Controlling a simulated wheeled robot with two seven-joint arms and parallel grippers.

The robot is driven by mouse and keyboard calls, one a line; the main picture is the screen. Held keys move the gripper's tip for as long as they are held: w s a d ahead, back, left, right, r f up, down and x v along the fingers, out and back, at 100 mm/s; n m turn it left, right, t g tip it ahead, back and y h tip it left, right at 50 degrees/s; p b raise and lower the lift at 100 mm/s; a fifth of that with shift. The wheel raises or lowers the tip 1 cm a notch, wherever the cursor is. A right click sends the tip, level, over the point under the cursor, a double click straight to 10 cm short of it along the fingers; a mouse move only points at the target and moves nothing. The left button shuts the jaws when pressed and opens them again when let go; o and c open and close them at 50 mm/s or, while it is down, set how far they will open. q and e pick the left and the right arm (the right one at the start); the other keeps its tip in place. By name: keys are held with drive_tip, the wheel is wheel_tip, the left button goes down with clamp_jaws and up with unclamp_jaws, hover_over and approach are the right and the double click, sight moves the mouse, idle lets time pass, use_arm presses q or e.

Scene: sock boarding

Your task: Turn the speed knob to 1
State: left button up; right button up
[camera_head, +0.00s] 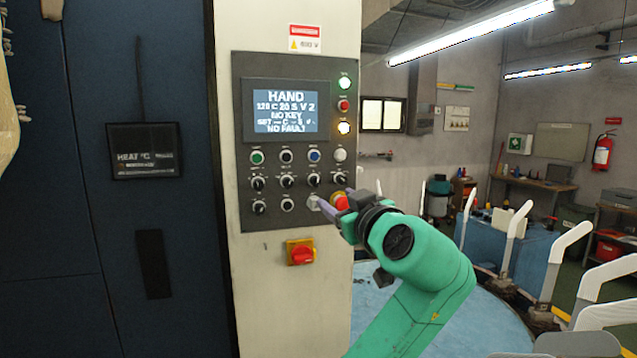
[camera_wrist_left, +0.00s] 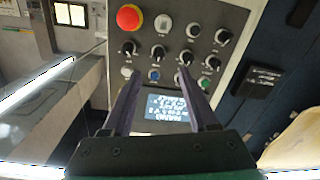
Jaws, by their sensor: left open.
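The grey control panel (camera_head: 240,220) carries several black rotary knobs. In the head view its middle knob row includes knobs at far left (camera_head: 258,184), centre-left (camera_head: 287,181) and centre-right (camera_head: 313,180). The labels are too small to tell which is the speed knob. The display (camera_head: 286,110) reads "HAND", "120 C 20 S V 2", "NO KEY" and "NO FAULT". My left gripper (camera_head: 334,199) is in front of the panel's lower right, partly covering the red emergency stop. In the left wrist view the gripper (camera_wrist_left: 160,80) is open and empty, its fingers pointing toward the knob rows. My right gripper is out of view.
The red emergency stop (camera_wrist_left: 129,17) and a white-faced switch (camera_wrist_left: 165,25) lie close to the knobs. A red switch on a yellow plate (camera_head: 300,252) is below the panel. A dark cabinet (camera_head: 90,230) stands at left. White leg-shaped forms (camera_head: 515,225) stand at right.

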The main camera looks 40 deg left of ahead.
sight(318, 183)
use_arm(q)
drive_tip(key=p+x, duration=0.2)
drive_tip(key=x, duration=0.2)
drive_tip(key=p+x, duration=0.2)
drive_tip(key=x, duration=0.2)
drive_tip(key=p+x, duration=0.2)
drive_tip(key=x, duration=0.2)
drive_tip(key=shift+r, duration=0.4)
drive_tip(key=shift+s+d, duration=0.1)
drive_tip(key=shift+d, duration=0.15)
drive_tip(key=shift+s+d+r, duration=0.1)
drive_tip(key=shift+d, duration=0.05)
clamp_jaws()
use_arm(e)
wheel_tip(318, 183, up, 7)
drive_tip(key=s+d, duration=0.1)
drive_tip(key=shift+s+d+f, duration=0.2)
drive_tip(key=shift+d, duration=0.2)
